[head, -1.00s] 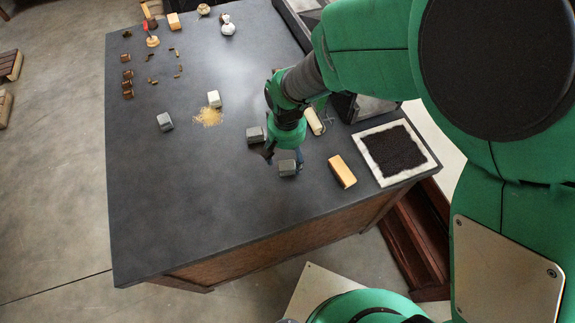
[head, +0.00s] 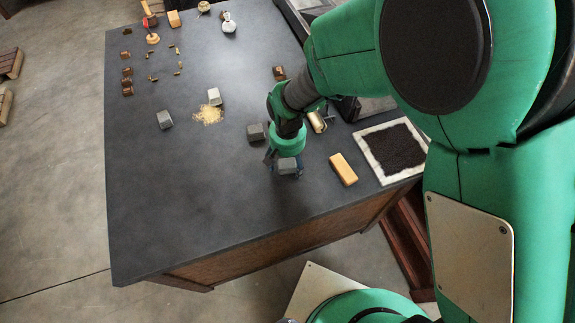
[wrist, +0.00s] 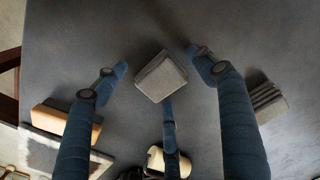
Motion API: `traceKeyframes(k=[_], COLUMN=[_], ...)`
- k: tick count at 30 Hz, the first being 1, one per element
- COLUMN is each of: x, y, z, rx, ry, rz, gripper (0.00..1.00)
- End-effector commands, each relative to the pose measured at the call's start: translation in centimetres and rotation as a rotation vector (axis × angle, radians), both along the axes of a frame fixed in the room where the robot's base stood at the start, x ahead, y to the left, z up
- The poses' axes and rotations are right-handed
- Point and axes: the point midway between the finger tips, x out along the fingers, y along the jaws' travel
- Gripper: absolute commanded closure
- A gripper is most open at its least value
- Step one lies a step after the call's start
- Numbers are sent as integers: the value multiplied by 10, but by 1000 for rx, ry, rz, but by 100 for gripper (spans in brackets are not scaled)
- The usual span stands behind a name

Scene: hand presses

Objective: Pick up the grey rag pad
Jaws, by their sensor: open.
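A small grey block-shaped pad (head: 287,166) lies on the dark table near its front right part. It shows in the middle of the wrist view (wrist: 161,77), tilted to the fingers. My gripper (head: 283,169) is open over this pad, with blue fingers on several sides of it; none clearly touches it in the wrist view. A second grey pad (head: 256,132) with layered edges lies close by, outside the fingers, and shows at the right of the wrist view (wrist: 267,101). I cannot tell for certain from looks which one is the rag pad.
A wooden block (head: 343,169), a white-framed tray with a black surface (head: 366,137) and a roller (head: 317,121) lie close on the right. The table's front left is clear.

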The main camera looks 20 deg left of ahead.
Motion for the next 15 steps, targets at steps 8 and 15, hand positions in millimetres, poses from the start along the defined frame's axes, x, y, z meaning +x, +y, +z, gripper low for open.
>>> traceKeyframes(k=[8, 15], x=[0, 0], y=[0, 0], z=[0, 0], rx=[0, 0], ry=[0, 0], rz=[0, 0], gripper=[30, 54])
